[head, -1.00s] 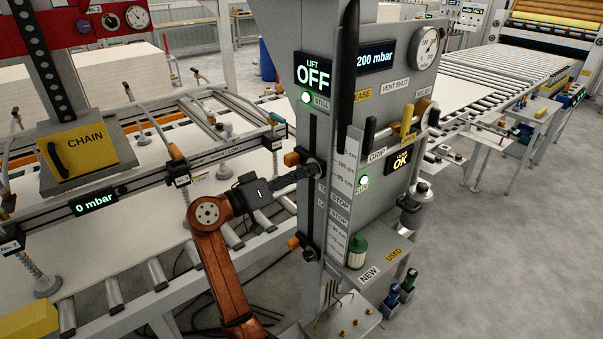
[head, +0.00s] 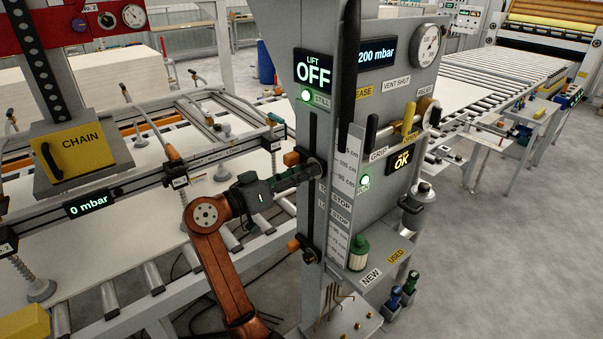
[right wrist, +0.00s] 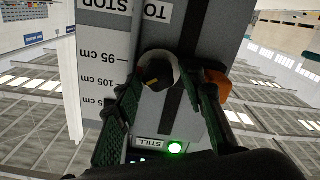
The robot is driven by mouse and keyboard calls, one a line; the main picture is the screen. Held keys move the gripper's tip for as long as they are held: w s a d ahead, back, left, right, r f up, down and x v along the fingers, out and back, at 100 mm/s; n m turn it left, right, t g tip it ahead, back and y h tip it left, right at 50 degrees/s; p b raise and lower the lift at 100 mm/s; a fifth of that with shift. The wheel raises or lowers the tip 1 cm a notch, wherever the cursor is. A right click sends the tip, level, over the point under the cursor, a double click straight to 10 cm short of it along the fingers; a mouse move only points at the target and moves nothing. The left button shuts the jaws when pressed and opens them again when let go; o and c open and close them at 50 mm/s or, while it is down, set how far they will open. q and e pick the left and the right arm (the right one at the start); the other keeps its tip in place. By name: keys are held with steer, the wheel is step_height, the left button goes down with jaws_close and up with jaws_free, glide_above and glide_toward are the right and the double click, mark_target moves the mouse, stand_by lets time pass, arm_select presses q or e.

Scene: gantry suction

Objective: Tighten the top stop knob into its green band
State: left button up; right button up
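The top stop knob (head: 314,169) is a dark round knob with a pale rim, on the slotted front of the grey column, with an orange block beside it. My right gripper (head: 306,173) reaches it from the left. In the right wrist view the knob (right wrist: 160,70) sits between the fingertips of the right gripper (right wrist: 165,82), which appear closed on its sides. A "TOP STOP" label shows upside down there, beside a cm scale (right wrist: 107,75). I cannot make out the green band; the knob's face is partly covered. My left gripper is out of view.
A lower stop knob (head: 308,250) with an orange block (head: 293,245) is below on the same slot. The lift display (head: 314,69) reads OFF, with a green STILL lamp (head: 305,96). A green-capped jar (head: 358,252) stands right of the column. Suction-frame rails lie left.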

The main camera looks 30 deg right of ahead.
steer(key=shift+o, duration=0.8)
steer(key=shift+a, duration=0.1)
steer(key=s+a, duration=0.1)
steer(key=a, duration=1)
steer(key=shift+a, duration=0.4)
